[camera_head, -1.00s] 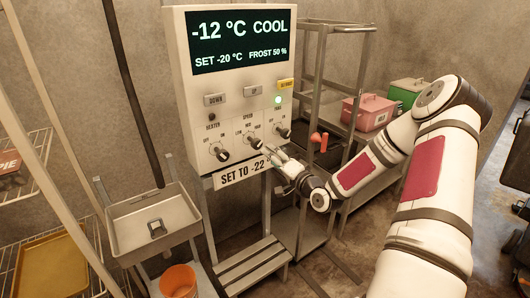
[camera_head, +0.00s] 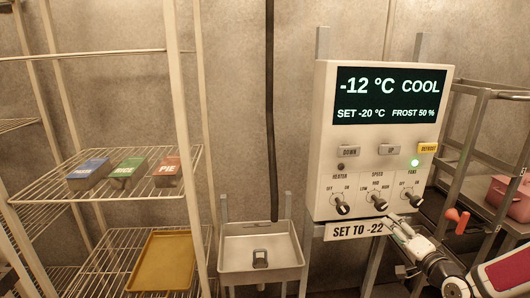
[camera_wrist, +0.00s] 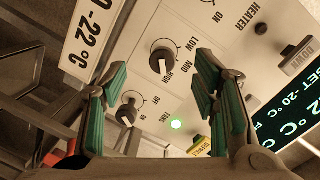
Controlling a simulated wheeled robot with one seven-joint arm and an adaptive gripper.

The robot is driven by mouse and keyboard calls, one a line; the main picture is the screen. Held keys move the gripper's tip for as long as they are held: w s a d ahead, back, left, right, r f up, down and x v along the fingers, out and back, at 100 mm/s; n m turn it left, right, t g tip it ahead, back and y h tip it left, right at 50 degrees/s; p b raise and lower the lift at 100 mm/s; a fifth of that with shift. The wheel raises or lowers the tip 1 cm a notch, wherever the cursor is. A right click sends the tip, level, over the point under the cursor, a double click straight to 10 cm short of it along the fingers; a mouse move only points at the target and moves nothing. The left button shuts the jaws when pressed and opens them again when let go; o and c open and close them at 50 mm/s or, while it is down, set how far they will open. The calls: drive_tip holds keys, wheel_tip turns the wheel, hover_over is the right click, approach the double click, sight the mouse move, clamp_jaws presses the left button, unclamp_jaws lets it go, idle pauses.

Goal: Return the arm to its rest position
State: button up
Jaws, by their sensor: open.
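My gripper (camera_head: 398,226) is at the lower edge of the control panel (camera_head: 328,150), just below the speed knob (camera_head: 379,203) and fans knob (camera_head: 415,201). In the wrist view my gripper (camera_wrist: 160,80) has its two green-padded fingers spread, with nothing between them. The speed knob (camera_wrist: 162,58) shows beyond the gap, and the fans knob (camera_wrist: 126,115) near the left finger. Whether a finger touches the panel I cannot tell. My arm reaches in from the lower right, mostly out of frame.
The display (camera_head: 390,95) reads -12 °C, COOL, SET -20 °C, FROST 50 %. A sign (camera_head: 357,230) reads SET TO -22. A wire shelf (camera_head: 60,200) holds small boxes and a yellow tray (camera_head: 160,262). A red handle (camera_head: 457,218) is at right.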

drive_tip(key=s+a+r+n+g+h, duration=0.4)
drive_tip(key=s+a+r+n+g, duration=0.45)
drive_tip(key=a+r, duration=0.4)
drive_tip(key=s+a+r+g+y, duration=0.1)
drive_tip(key=s+a+r, duration=0.2)
drive_tip(key=s, duration=0.4)
drive_tip(key=s+a+r+n+y, duration=0.1)
drive_tip(key=s+a+r, duration=0.2)
drive_tip(key=s, duration=0.5)
drive_tip(key=s+a+r+n+g, duration=0.1)
drive_tip(key=s+a+r, duration=0.2)
drive_tip(key=s, duration=0.5)
drive_tip(key=shift+a+r+g+y, duration=0.15)
drive_tip(key=shift+a+g+y, duration=0.25)
drive_tip(key=shift+a, duration=0.45)
